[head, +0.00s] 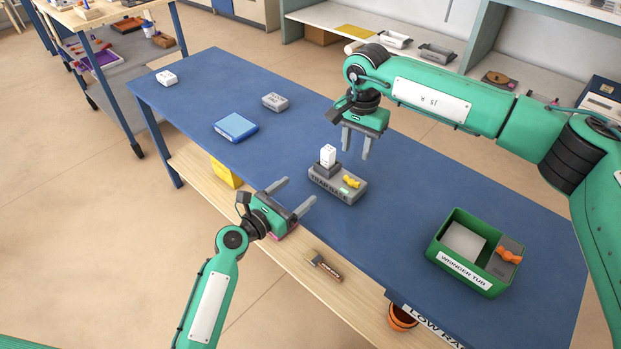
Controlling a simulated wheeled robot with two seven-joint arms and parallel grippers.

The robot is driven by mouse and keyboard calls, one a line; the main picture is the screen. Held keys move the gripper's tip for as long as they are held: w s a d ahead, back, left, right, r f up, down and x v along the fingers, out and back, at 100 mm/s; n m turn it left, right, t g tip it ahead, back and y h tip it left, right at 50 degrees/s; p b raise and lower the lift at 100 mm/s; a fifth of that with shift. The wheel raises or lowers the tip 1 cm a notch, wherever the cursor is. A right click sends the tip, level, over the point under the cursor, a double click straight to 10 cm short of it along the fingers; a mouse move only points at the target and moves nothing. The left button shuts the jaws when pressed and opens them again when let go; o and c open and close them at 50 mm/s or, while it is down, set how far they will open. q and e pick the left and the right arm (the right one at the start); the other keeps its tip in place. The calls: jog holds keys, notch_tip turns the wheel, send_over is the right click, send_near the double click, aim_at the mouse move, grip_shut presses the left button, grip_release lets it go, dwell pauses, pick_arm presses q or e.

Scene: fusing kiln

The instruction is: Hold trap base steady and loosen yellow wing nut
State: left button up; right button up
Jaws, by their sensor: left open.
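The grey trap base (325,187), labelled on its front, sits on the blue table near its front edge. The yellow wing nut (351,181) is on its top, toward the right. A white upright block (328,154) stands on its left part. My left gripper (298,191) is open and empty, left of the trap base at the table's front edge, its fingers pointing toward the base without touching it. My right gripper (356,153) is open and empty, pointing down above and behind the wing nut, apart from it.
A green wringer tub (455,272) stands at the right, holding grey pieces and an orange wing-shaped part (509,256). A blue box (236,127), a grey block (275,101) and a white block (166,77) lie on the left. A wooden lower shelf (290,262) runs below the front edge.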

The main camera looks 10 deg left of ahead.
aim_at(321, 172)
pick_arm(q)
jog(key=x, duration=1.2)
jog(key=shift+w, duration=0.15)
jog(key=shift+c, duration=1)
jog(key=c, duration=0.8)
jog(key=shift+c, duration=0.2)
